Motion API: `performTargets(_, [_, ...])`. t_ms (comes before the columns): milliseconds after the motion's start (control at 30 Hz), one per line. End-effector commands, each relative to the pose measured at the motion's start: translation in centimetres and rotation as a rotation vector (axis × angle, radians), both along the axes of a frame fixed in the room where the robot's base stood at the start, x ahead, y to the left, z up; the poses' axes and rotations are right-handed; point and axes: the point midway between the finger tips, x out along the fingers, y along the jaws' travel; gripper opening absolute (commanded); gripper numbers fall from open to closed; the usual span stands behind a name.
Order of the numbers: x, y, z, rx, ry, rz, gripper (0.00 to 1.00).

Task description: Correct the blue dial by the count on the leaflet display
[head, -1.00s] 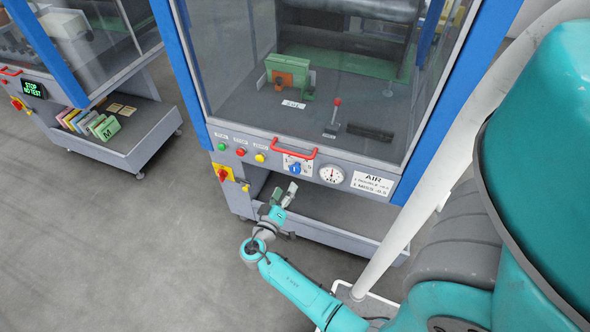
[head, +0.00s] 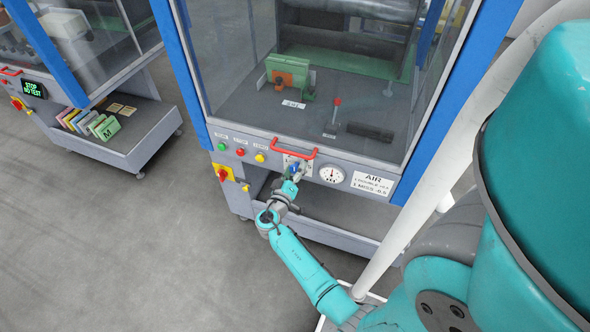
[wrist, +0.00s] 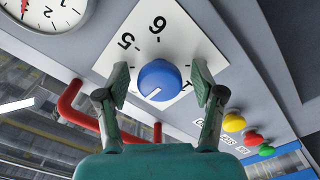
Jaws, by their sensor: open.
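The blue dial (wrist: 158,80) sits on a white numbered plate (wrist: 172,30), which appears turned over in the wrist view. A white mark on the dial points down and left there. My gripper (wrist: 160,84) is open, one finger on each side of the dial. I cannot tell whether either finger touches it. The fingers hide part of the plate's numbers. In the head view my gripper (head: 292,184) is at the front panel, just below the dial (head: 294,168). A lit display (head: 33,89) on the left machine reads "STOP NO TEST". No leaflet count is readable.
A red handle (head: 297,146) runs above the dial. A round gauge (head: 332,174) and an "AIR" card (head: 372,183) with double and miss values are to its right. Green, red and yellow buttons (head: 241,152) are to its left. Open floor lies left of my arm.

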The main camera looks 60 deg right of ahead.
Motion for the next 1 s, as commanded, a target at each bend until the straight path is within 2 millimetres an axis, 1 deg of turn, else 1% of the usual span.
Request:
performTargets(33, [0.0, 0.02, 0.0, 0.0, 0.0, 0.0, 0.68])
performTargets(67, [0.0, 0.02, 0.0, 0.0, 0.0, 0.0, 0.63])
performTargets(100, [0.0, 0.02, 0.0, 0.0, 0.0, 0.0, 0.53])
performTargets(167, [0.0, 0.03, 0.0, 0.0, 0.0, 0.0, 0.38])
performTargets(200, [0.0, 0.03, 0.0, 0.0, 0.0, 0.0, 0.28])
performTargets(267, [0.0, 0.04, 0.0, 0.0, 0.0, 0.0, 0.13])
performTargets(300, [0.0, 0.04, 0.0, 0.0, 0.0, 0.0, 0.08])
performTargets(533, [0.0, 0.04, -0.01, -0.001, 0.013, 0.0, 0.07])
performTargets(667, [0.01, 0.04, -0.01, -0.004, 0.053, 0.0, 0.07])
performTargets(867, [0.01, 0.05, -0.01, -0.013, 0.175, 0.001, 0.07])
performTargets(1000, [0.02, 0.05, -0.02, -0.022, 0.292, 0.001, 0.07])
